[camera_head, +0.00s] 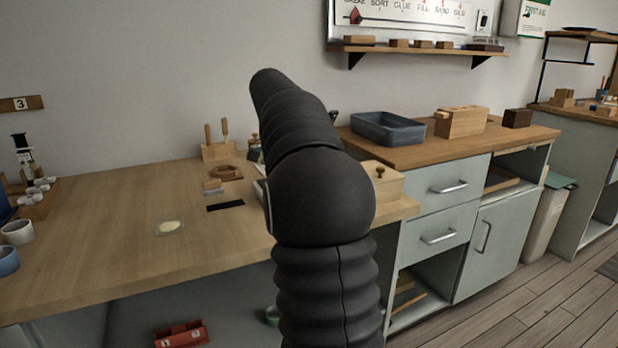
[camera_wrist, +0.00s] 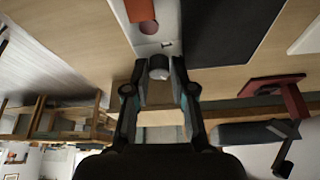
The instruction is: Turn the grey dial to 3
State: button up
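In the wrist view a short grey cylindrical knob (camera_wrist: 159,68), which looks like the grey dial, stands at the edge of a pale panel (camera_wrist: 158,42). My gripper (camera_wrist: 159,72) is open, with one fingertip on each side of the knob in the picture. A narrow gap seems to show on both sides; I cannot tell how deep the fingers reach around it. No numbers or pointer can be read there. In the head view my dark arm hides the gripper and the dial.
The wrist view also shows a dark flat sheet (camera_wrist: 222,32) and a red clamp-like thing (camera_wrist: 292,98). In the head view the wooden bench (camera_head: 110,250) holds a small dish (camera_head: 170,227) and a black strip (camera_head: 226,206). A blue-grey tray (camera_head: 388,128) stands on the cabinet to the right.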

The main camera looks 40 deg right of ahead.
jog(key=shift+o, duration=1.2)
jog(key=shift+r, duration=0.1)
jog(key=v, duration=1.1)
jog(key=shift+a+r, duration=0.3)
jog(key=shift+r, duration=0.05)
jog(key=shift+w, duration=0.1)
